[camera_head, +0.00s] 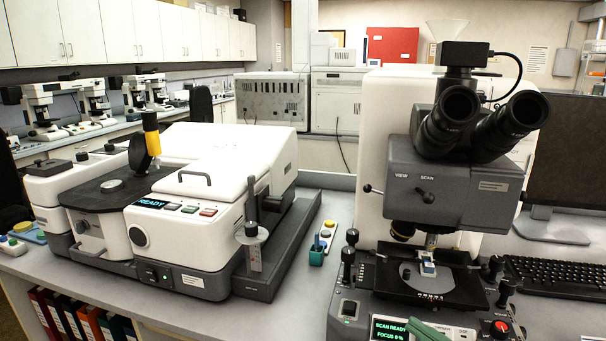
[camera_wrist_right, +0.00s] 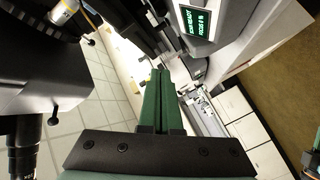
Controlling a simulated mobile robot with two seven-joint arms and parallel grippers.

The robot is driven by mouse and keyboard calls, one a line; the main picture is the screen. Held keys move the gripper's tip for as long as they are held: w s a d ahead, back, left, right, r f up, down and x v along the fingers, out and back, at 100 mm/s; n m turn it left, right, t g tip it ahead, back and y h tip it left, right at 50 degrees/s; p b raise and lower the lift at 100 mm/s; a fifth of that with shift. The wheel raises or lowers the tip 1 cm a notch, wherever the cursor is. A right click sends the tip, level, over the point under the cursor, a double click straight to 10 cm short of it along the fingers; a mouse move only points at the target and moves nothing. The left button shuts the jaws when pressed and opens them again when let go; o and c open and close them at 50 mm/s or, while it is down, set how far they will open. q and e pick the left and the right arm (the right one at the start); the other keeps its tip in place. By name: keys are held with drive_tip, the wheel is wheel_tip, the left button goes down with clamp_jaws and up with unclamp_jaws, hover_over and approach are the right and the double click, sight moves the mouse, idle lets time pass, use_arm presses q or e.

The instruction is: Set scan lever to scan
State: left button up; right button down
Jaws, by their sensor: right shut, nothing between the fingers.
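The microscope (camera_head: 470,170) stands at the right of the bench. Its grey head carries the printed words VIEW and, to their right, SCAN. A short black lever (camera_head: 425,195) sits just below these words and slants to the lower right; I cannot tell which setting it is in. My right gripper (camera_head: 428,331) shows at the bottom edge of the head view, low in front of the microscope and well below the lever. Its green fingers, also in the right wrist view (camera_wrist_right: 160,100), are together and empty.
A small screen (camera_head: 391,329) reads SCAN READY, FOCUS 0 %. Black knobs stand beside the stage (camera_head: 430,275). Another black ball-ended lever (camera_head: 370,188) juts from the head's left side. A white instrument (camera_head: 190,215) fills the left bench; a keyboard (camera_head: 555,280) lies at right.

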drive_tip(key=s+a+f+m+g+h, duration=0.3)
drive_tip(key=s+f+m, duration=0.5)
drive_tip(key=f, duration=0.6)
drive_tip(key=s+a+f+m+g+h, duration=0.25)
drive_tip(key=s+f+m, duration=0.6)
drive_tip(key=f, duration=0.65)
use_arm(q)
drive_tip(key=s+a+r+p, duration=0.1)
drive_tip(key=a+r+p, duration=0.2)
drive_tip(key=r+p, duration=0.7)
drive_tip(key=p, duration=0.3)
drive_tip(key=shift+s+a+r+n+y+p, duration=0.2)
drive_tip(key=shift+s+a+n+y+p, duration=0.05)
drive_tip(key=shift+s+n+y+p, duration=0.15)
use_arm(e)
wheel_tip(320, 180, up, 10)
drive_tip(key=s+d+n+h, duration=0.1)
drive_tip(key=s+d, duration=0.1)
drive_tip(key=shift+s+d+r+t, duration=0.15)
drive_tip(key=shift+s+d+t, duration=0.1)
drive_tip(key=shift+d+t, duration=0.1)
drive_tip(key=shift+n, duration=0.25)
use_arm(q)
drive_tip(key=shift+w+d, duration=0.1)
drive_tip(key=shift+w, duration=0.05)
